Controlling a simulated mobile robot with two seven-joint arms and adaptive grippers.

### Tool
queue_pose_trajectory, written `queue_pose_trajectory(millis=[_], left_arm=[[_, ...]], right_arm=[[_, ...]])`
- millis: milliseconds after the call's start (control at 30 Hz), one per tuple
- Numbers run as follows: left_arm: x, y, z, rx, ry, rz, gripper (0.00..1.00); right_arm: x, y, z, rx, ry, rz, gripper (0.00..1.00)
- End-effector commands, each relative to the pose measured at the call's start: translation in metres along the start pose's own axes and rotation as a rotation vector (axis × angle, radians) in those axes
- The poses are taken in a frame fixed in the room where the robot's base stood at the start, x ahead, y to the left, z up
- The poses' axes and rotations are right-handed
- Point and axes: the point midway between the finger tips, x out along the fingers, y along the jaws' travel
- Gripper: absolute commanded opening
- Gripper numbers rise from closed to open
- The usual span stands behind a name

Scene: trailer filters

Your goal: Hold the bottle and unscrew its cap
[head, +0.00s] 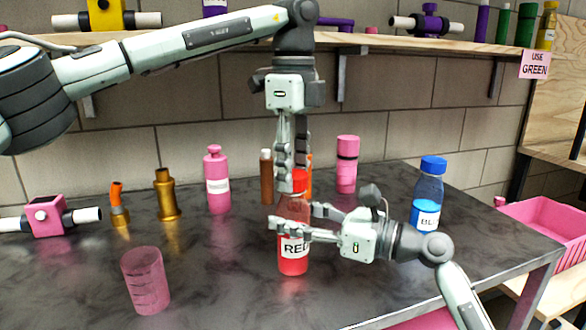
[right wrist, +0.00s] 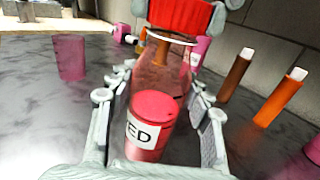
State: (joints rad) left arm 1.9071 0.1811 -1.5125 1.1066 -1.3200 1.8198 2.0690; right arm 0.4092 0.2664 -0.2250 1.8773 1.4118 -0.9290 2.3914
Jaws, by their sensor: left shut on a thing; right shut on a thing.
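The clear bottle (head: 294,264) with red liquid and a "RED" label is upright at the middle of the table. My right gripper (head: 294,221) is shut around its body from the right. In the right wrist view the bottle (right wrist: 150,122) sits between the two fingers. Its red cap (head: 300,180) is at the top, with my left gripper (head: 292,180) pointing down and shut on it. The right wrist view shows the cap (right wrist: 180,15) over the bottle's neck; I cannot tell whether they are apart. Fingers partly hide the cap and bottle.
A blue bottle (head: 428,195) stands to the right. Pink bottles (head: 217,182) (head: 346,165) and a brown tube (head: 266,178) stand behind. A pink cup (head: 145,281) is front left. A pink bin (head: 548,218) is beyond the table's right edge. A "USE GREEN" sign (head: 535,65) hangs from the shelf.

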Motion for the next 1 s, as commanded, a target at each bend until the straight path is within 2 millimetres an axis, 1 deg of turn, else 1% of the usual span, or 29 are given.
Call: queue_pose_trajectory(millis=[433,1000], left_arm=[[-0.002,0.0,0.0,0.002,-0.001,0.0,0.05],[-0.021,0.0,0.0,0.002,-0.001,0.0,0.05]], right_arm=[[0.0,0.001,-0.001,0.0,0.001,0.001,0.0],[0.0,0.001,-0.001,0.001,0.001,0.002,0.0]])
